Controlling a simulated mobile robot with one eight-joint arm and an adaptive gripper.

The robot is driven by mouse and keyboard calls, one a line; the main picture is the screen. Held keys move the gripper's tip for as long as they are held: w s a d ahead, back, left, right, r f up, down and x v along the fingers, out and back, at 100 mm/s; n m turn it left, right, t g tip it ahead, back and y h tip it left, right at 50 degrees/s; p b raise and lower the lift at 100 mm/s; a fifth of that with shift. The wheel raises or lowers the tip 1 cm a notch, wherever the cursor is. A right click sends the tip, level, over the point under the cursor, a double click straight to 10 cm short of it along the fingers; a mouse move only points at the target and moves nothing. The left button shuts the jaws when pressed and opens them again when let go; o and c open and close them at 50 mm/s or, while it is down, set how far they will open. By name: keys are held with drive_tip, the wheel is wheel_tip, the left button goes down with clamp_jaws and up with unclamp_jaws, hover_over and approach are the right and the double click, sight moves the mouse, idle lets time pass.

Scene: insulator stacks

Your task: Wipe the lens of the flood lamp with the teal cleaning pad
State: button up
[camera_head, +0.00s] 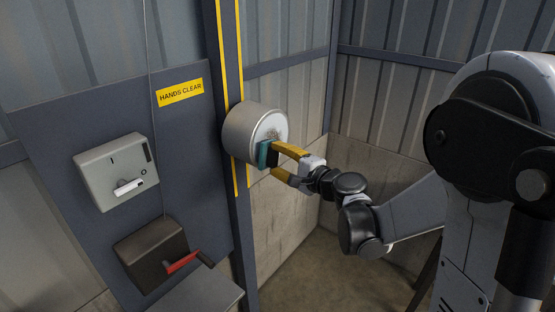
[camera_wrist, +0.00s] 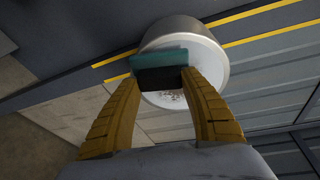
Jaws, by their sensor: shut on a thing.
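The flood lamp (camera_head: 250,128) is a round, pale metal drum mounted on the dark post. Its white lens (camera_head: 273,126) faces my arm and carries a speckled brownish smudge, which also shows in the wrist view (camera_wrist: 172,97). My gripper (camera_head: 277,158) is shut on the teal cleaning pad (camera_head: 263,153), its yellow fingers on the pad's dark backing block. In the wrist view the teal pad (camera_wrist: 159,57) lies across the lens, over its middle and one edge. The pad is at the lens face; whether it touches I cannot tell.
A grey switch box (camera_head: 117,170) with a white lever and a dark box with a red handle (camera_head: 181,263) are on the blue-grey panel at left. A yellow "HANDS CLEAR" sign (camera_head: 180,92) is above. Open floor (camera_head: 340,275) lies below my arm.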

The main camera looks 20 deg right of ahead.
sight(269, 146)
drive_tip(key=shift+w+a, duration=0.55)
drive_tip(key=shift+w, duration=0.25)
idle(0.4)
